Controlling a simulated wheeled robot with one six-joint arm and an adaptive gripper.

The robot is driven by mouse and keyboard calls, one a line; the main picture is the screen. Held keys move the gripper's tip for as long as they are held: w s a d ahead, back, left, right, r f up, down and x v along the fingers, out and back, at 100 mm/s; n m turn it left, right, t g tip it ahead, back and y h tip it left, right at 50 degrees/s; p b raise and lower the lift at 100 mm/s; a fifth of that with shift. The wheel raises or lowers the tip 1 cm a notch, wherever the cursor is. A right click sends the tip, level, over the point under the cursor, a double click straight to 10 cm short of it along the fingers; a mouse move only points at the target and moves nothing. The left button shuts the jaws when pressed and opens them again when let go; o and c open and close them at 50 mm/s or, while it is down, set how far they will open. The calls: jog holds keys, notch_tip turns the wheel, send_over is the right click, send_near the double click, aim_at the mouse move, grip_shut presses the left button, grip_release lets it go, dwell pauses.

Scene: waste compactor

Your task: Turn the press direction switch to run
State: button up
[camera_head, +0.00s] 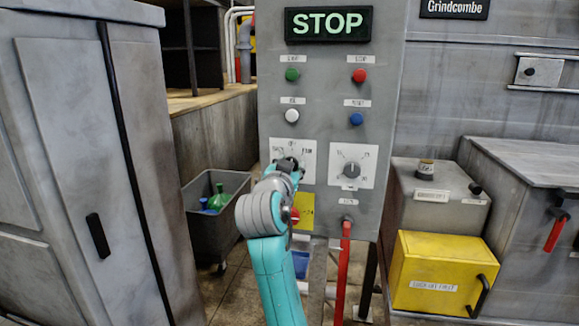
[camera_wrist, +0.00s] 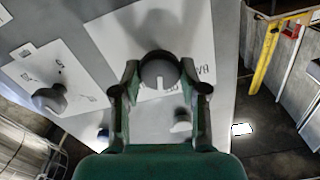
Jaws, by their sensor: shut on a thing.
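The switch knob (camera_wrist: 160,76) is round and grey, with a light line on its face, on a white plate (camera_wrist: 112,36). In the wrist view my gripper (camera_wrist: 160,70) has one finger on each side of the knob and is shut on it. In the head view my gripper (camera_head: 288,163) is at the left dial plate (camera_head: 307,147) of the grey control panel (camera_head: 325,100) and covers the knob. The plate's lettering is partly hidden and too small to read surely, so I cannot tell the knob's setting. A lit STOP sign (camera_head: 329,24) tops the panel.
A second dial (camera_head: 352,169) sits just right of mine. Green (camera_head: 292,74), red (camera_head: 359,76), white (camera_head: 292,115) and blue (camera_head: 356,119) buttons are above. A red lever (camera_head: 343,265) hangs below. A grey cabinet (camera_head: 60,150) stands left, a yellow box (camera_head: 440,272) right.

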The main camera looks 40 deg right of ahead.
jog(key=m, duration=0.6)
jog(key=shift+f+m, duration=0.1)
jog(key=shift+m, duration=0.3)
dwell(0.4)
jog(key=o, duration=1.1)
jog(key=shift+s, duration=0.1)
jog(key=v, duration=1.1)
jog(key=shift+s+a, duration=0.3)
